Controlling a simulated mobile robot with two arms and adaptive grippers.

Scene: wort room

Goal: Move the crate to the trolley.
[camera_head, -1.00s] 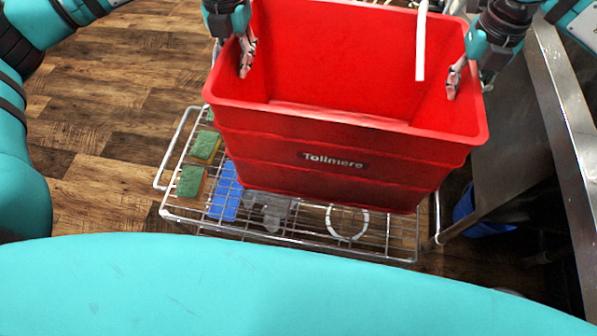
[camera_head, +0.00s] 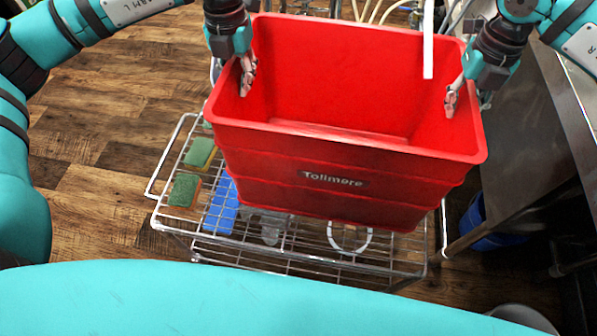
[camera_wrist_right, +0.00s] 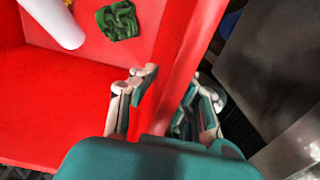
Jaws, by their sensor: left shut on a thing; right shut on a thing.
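My left gripper (camera_head: 246,76) is shut on the crate's left wall. My right gripper (camera_head: 454,98) is shut on its right wall; in the right wrist view this gripper (camera_wrist_right: 172,95) has one finger inside and one outside the wall. The right wrist view also shows a green crumpled thing (camera_wrist_right: 118,20) and a white cylinder (camera_wrist_right: 52,20) inside the crate.
Green sponges (camera_head: 184,190), a blue flat item (camera_head: 222,208) and a white ring (camera_head: 350,237) lie on the trolley at the crate's near and left sides. A metal counter (camera_head: 535,140) stands close on the right, with a blue bucket (camera_head: 487,225) below. Wooden floor is clear at left.

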